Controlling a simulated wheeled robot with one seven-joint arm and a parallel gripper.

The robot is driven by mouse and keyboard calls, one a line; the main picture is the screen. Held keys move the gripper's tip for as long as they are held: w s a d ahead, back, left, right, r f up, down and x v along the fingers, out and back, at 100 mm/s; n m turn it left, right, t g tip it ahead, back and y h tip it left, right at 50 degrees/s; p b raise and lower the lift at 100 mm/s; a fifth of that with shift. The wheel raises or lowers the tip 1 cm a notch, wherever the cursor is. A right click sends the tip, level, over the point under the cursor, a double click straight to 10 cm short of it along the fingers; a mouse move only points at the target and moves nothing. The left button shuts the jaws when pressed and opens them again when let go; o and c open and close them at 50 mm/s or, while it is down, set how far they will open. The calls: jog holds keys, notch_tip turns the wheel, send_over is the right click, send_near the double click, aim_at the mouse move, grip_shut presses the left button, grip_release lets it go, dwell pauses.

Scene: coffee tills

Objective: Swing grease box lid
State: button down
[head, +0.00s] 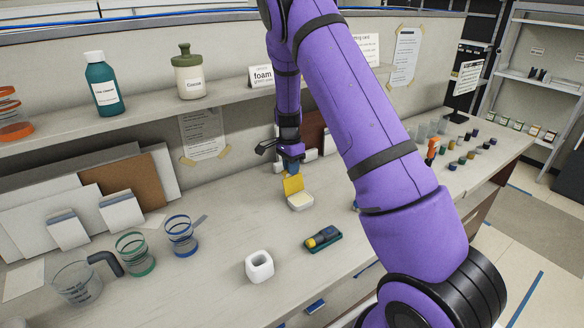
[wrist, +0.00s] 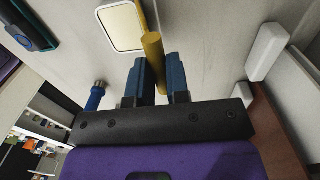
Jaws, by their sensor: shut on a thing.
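The grease box (head: 301,204) is a small pale box on the counter; its pale inside also shows in the wrist view (wrist: 121,27). Its yellow lid (head: 293,185) stands raised at the box's back edge, roughly upright. My gripper (head: 292,171) is over the lid from above. In the wrist view its blue fingers (wrist: 160,70) are on either side of the lid's yellow edge (wrist: 152,47) and shut on it. My arm does not cover the box in the head view.
A dark teal tray with a yellow-tipped item (head: 322,239) and a white hollow block (head: 259,266) lie in front. Banded beakers (head: 135,255) stand at left. A shelf (head: 150,108) with bottles runs behind.

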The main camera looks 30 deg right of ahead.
jog(key=shift+w+a, duration=0.15)
jog(key=shift+w, duration=0.2)
jog(key=c, duration=1.1)
grip_release()
jog(key=shift+w+f, duration=0.1)
jog(key=shift+w, duration=0.05)
